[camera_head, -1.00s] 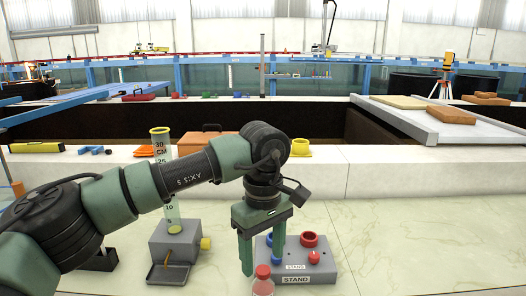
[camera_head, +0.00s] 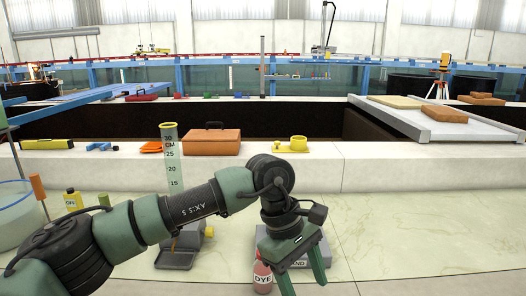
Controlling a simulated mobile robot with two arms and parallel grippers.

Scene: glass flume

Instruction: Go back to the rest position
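My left arm reaches in from the left across the bench. A small red-capped dye bottle (camera_head: 263,277) stands upright just left of the fingers. I cannot tell whether the near finger touches it. My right gripper is not in view.
An orange case (camera_head: 212,142) sits on the white ledge. The right bench is clear.

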